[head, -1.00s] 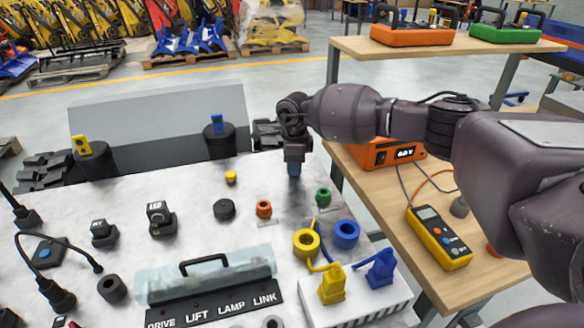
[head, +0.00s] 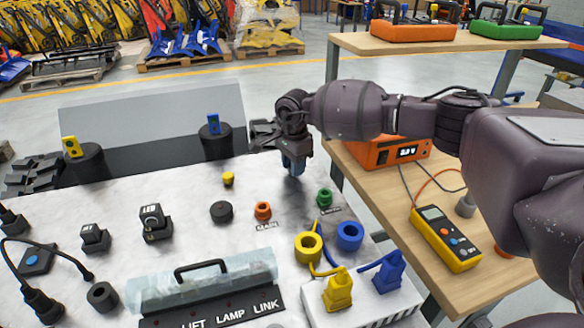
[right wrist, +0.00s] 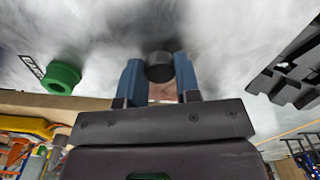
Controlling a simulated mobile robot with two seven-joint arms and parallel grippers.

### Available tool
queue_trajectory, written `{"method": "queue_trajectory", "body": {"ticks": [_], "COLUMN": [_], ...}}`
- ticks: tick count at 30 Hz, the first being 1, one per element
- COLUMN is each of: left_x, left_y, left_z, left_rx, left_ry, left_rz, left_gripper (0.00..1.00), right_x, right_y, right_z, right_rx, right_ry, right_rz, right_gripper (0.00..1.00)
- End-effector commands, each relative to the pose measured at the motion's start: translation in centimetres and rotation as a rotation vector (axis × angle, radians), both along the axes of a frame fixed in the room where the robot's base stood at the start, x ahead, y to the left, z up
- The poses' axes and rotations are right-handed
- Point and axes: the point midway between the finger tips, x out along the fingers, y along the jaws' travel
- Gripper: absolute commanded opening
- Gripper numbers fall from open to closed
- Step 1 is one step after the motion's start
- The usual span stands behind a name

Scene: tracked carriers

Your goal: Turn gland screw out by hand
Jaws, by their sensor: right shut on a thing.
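The gland screw appears as a short dark round piece (right wrist: 160,66) on the pale panel, seen in the right wrist view between my two blue fingers. My right gripper (right wrist: 158,80) is shut on it, one finger on each side. In the head view my right gripper (head: 293,167) points down at the panel's far right part, and its own fingers and wrist hide the screw there. My left gripper is not in view.
A green ring-shaped fitting (head: 324,198) stands close by, also seen in the right wrist view (right wrist: 62,78). An orange fitting (head: 263,211), a black knob (head: 221,212) and a yellow knob (head: 228,178) stand further left. A wooden bench (head: 405,180) lies right, with a yellow meter (head: 445,238).

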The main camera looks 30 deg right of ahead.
Motion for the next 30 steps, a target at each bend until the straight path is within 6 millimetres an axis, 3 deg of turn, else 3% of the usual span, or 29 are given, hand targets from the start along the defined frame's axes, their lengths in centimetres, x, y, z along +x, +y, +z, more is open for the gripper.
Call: {"method": "queue_trajectory", "body": {"ticks": [12, 18, 28, 29, 30], "left_x": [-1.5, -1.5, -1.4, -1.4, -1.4], "left_y": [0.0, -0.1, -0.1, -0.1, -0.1], "left_z": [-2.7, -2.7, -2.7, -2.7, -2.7], "left_rx": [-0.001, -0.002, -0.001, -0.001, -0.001], "left_ry": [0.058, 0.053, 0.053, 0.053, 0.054], "left_rz": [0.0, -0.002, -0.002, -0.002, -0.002], "left_gripper": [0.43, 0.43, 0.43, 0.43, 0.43], "right_x": [0.0, 0.0, 0.0, 0.0, 0.0], "right_y": [-0.1, -0.1, -0.1, -0.1, -0.1], "right_z": [-0.5, -0.3, 0.0, 0.0, 0.0], "right_rx": [-0.001, -0.001, -0.001, -0.001, -0.001], "right_ry": [0.005, 0.003, 0.0, 0.0, 0.0], "right_rz": [0.447, 0.624, 0.663, 0.662, 0.662], "right_gripper": [0.14, 0.14, 0.14, 0.35, 0.41]}}
